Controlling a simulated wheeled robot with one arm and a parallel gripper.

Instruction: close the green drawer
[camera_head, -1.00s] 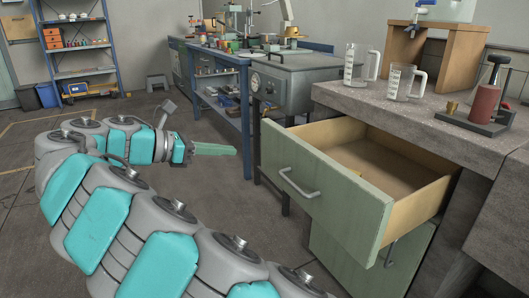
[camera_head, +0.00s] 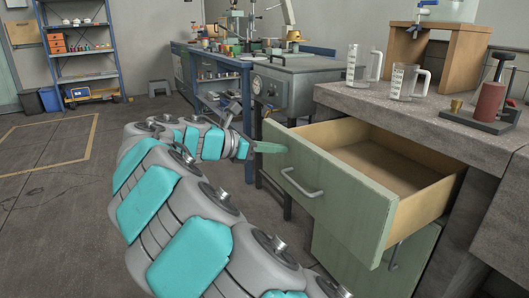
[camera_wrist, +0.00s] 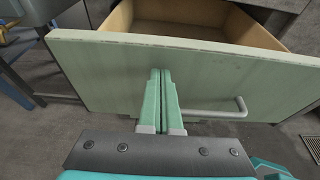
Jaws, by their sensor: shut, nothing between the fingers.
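The green drawer (camera_head: 345,205) stands pulled out from under the concrete bench, its wooden inside empty where it shows. Its bar handle (camera_head: 300,184) is on the front panel. My gripper (camera_head: 285,148) is shut and empty, with its green fingers at the upper left part of the drawer front. In the wrist view the fingertips of my gripper (camera_wrist: 160,74) overlap the drawer front (camera_wrist: 110,80), left of the handle (camera_wrist: 240,106). I cannot tell whether they touch the panel.
On the bench (camera_head: 440,125) stand glass measuring jugs (camera_head: 405,80), a small brass cup (camera_head: 456,107) and a red cylinder on a stand (camera_head: 488,102). A metal cabinet (camera_head: 300,82) stands behind.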

